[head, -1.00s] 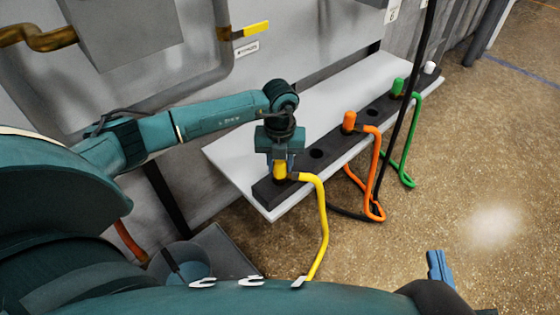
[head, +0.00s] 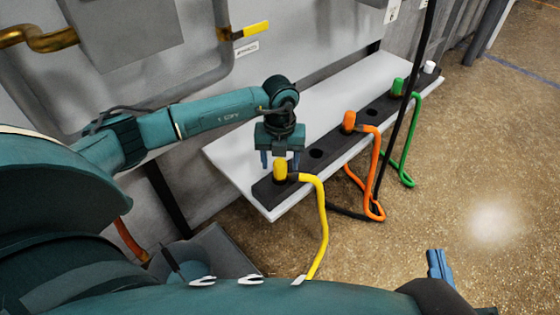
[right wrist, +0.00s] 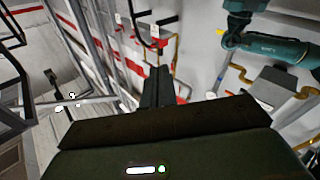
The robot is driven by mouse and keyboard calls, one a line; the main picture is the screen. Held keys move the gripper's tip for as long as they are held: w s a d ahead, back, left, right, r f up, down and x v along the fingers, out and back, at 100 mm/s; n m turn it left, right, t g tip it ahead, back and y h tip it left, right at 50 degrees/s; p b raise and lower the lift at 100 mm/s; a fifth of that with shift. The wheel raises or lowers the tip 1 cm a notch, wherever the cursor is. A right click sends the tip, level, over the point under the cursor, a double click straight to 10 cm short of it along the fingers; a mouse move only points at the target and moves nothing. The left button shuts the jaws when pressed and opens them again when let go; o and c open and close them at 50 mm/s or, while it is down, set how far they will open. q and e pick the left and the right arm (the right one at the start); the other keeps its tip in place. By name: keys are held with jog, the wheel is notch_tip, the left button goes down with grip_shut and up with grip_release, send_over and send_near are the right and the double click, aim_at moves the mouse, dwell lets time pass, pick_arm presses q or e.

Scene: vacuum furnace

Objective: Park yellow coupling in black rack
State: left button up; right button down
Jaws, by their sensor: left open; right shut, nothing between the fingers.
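The yellow coupling (head: 280,170) stands upright in the near end of the black rack (head: 334,150), with its yellow hose (head: 322,225) hanging over the front edge. My left gripper (head: 280,160) is open just above and behind the coupling, its fingers apart on either side; I cannot tell whether they touch it. My right gripper (head: 438,265) shows at the lower right of the head view, away from the rack and empty. It is also in the right wrist view (right wrist: 157,85), with its fingers together.
The rack lies along a light shelf (head: 235,165). A black hose (head: 405,100) hangs across the rack. Floor in front is open.

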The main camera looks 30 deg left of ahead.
pick_arm(q)
notch_tip(320, 180, up, 11)
jog(key=p, duration=0.2)
jog(key=shift+p, duration=0.4)
pick_arm(e)
jog(key=shift+w+d+f+m+g+h, duration=0.1)
jog(key=shift+d+m+g+h, duration=0.3)
jog(key=shift+h, duration=0.2)
jog(key=shift+w+d+m+g+h, duration=0.1)
jog(key=shift+d+m+g+h, duration=0.15)
jog(key=shift+m+g+h, duration=0.25)
pick_arm(q)
jog(key=shift+f, duration=0.1)
